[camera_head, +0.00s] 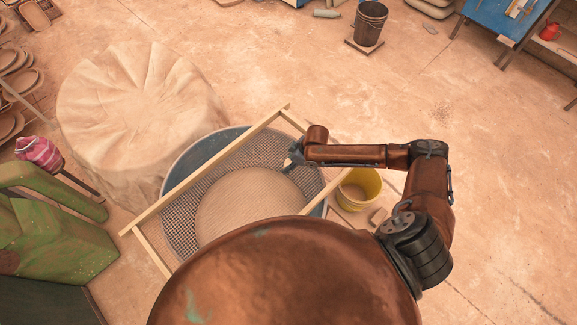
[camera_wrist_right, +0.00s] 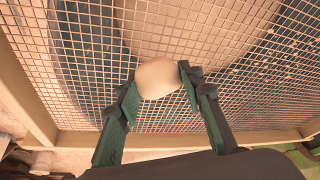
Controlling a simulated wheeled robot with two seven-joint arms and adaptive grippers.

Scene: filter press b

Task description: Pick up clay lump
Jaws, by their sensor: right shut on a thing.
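The clay lump (camera_wrist_right: 158,78) is pale and rounded. In the right wrist view it sits between the two fingertips of my right gripper (camera_wrist_right: 157,85), which is shut on it. The wire mesh screen (camera_wrist_right: 240,95) lies behind the lump; I cannot tell whether the lump touches it. In the head view my right gripper (camera_head: 291,161) is over the right part of the screen, and the lump is too small or hidden to make out there. My left gripper is not in view.
The screen's wooden frame (camera_head: 215,168) rests across a round blue-grey tub (camera_head: 178,180), with a large pale disc (camera_head: 245,200) showing at the mesh. A yellow bucket (camera_head: 358,190) stands to the right. A cloth-covered round mound (camera_head: 135,105) is at left.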

